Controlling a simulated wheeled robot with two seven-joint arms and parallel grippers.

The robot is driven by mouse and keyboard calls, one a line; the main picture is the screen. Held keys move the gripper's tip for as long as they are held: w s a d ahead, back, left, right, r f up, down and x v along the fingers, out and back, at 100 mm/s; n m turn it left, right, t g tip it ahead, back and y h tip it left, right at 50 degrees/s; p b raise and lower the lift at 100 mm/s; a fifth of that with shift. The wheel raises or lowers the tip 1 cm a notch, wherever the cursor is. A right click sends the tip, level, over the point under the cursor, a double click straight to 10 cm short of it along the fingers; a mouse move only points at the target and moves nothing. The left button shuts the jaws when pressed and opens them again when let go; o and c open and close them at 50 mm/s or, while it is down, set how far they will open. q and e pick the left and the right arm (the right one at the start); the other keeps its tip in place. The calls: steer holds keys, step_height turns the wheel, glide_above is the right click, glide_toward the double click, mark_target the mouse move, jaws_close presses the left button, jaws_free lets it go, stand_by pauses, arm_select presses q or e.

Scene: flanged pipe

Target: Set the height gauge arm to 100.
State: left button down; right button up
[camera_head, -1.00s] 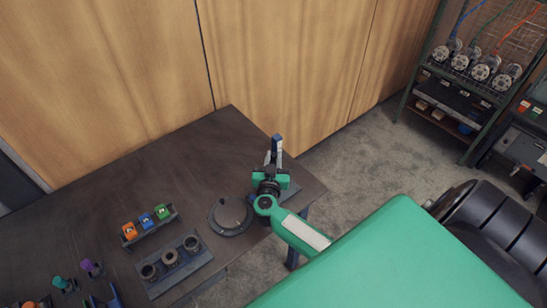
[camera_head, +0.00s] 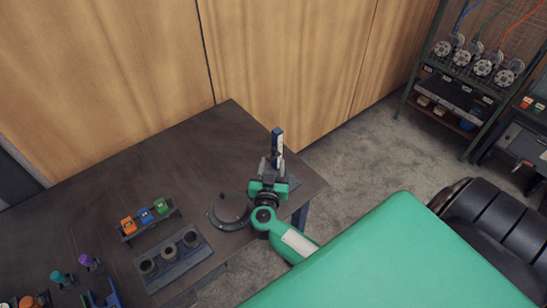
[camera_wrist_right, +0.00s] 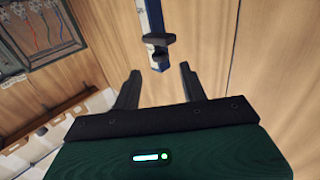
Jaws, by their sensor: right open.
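The height gauge (camera_head: 277,145) stands upright near the far right corner of the dark table. Its blue and white column also shows at the top of the right wrist view (camera_wrist_right: 152,18). The dark gauge arm (camera_wrist_right: 158,42) juts from the column there; the scale numbers are too small to read. My right gripper (camera_head: 270,178) is just on the near side of the gauge. In the right wrist view its two fingers (camera_wrist_right: 158,76) are apart with nothing between them, and the gauge arm appears beyond the gap between the tips. My left gripper is not in view.
A round dark plate (camera_head: 229,210) lies left of my right gripper. A block with several dark rings (camera_head: 172,262) and a rack of orange, blue and green pieces (camera_head: 147,221) are further left. A wooden wall (camera_head: 290,60) stands behind the table. The table's back middle is clear.

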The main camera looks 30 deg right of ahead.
steer(key=b+v, duration=0.1)
steer(key=v, duration=0.7)
steer(key=shift+b, duration=0.35)
steer(key=shift+s+a+r, duration=0.1)
steer(key=shift+a, duration=0.1)
